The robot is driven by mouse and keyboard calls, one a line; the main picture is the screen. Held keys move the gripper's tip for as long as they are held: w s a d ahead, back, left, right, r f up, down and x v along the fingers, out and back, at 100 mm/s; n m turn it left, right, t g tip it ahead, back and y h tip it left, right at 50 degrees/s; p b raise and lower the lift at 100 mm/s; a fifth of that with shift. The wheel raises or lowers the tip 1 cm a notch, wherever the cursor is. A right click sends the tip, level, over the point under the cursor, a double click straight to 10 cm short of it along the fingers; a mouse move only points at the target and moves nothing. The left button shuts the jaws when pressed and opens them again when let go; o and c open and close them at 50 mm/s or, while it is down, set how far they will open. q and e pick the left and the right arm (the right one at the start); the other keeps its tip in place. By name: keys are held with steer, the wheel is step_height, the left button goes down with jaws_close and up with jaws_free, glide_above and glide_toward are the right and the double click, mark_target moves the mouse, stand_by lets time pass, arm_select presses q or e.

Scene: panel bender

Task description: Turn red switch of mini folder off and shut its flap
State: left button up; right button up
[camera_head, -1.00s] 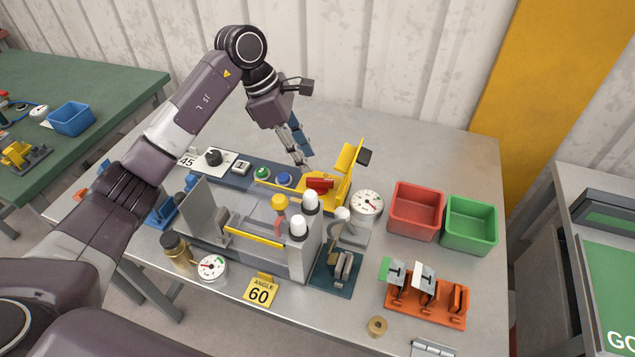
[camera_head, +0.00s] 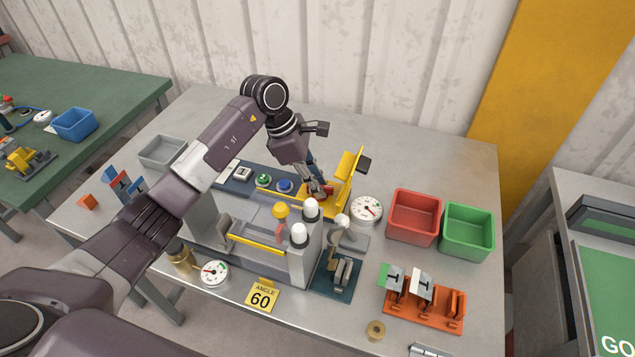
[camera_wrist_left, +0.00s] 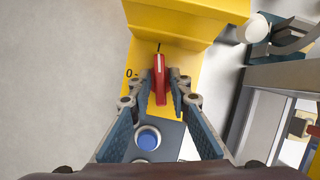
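The mini folder has a yellow body with a raised yellow flap (camera_head: 350,172), tilted up with a dark block at its top right corner. In the left wrist view the flap (camera_wrist_left: 185,18) rises behind the red switch (camera_wrist_left: 159,80). The switch lever points away from me towards a short dark mark, with a "0" to its left. My left gripper (camera_wrist_left: 161,90) is open, its two fingers on either side of the lever with small gaps. In the head view my left gripper (camera_head: 318,190) is down at the folder and mostly hides the switch. My right gripper is not in view.
Blue button (camera_head: 285,186) and green button (camera_head: 263,180) lie beside the folder. The grey bender (camera_head: 275,245) with white-capped posts stands in front. A round gauge (camera_head: 367,208), red bin (camera_head: 414,215) and green bin (camera_head: 467,232) are to the right. The table behind is clear.

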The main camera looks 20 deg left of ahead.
arm_select(q)
jaws_close()
steer(key=shift+n, duration=0.3)
steer(key=n+t+b, duration=0.1)
steer(key=n, duration=0.1)
steer(key=shift+s+n, duration=0.1)
steer(key=shift+n, duration=0.2)
steer(key=n+t+y+b, duration=0.1)
steer(key=n, duration=0.2)
steer(key=shift+d+n, duration=0.1)
steer(key=shift+n, duration=0.2)
steer(key=n+b, duration=0.1)
steer(key=n, duration=0.1)
steer(key=n+t+y+b, duration=0.1)
steer(key=n, duration=0.1)
steer(key=shift+s+d+y, duration=0.1)
steer(key=shift+d+y, duration=0.05)
steer(key=shift+y, duration=0.15)
steer(key=shift+n+t+y+b, duration=0.3)
steer(key=shift+n+y+b, duration=0.55)
steer(key=shift+n, duration=1.25)
steer(key=shift+o, duration=2.1)
jaws_free()
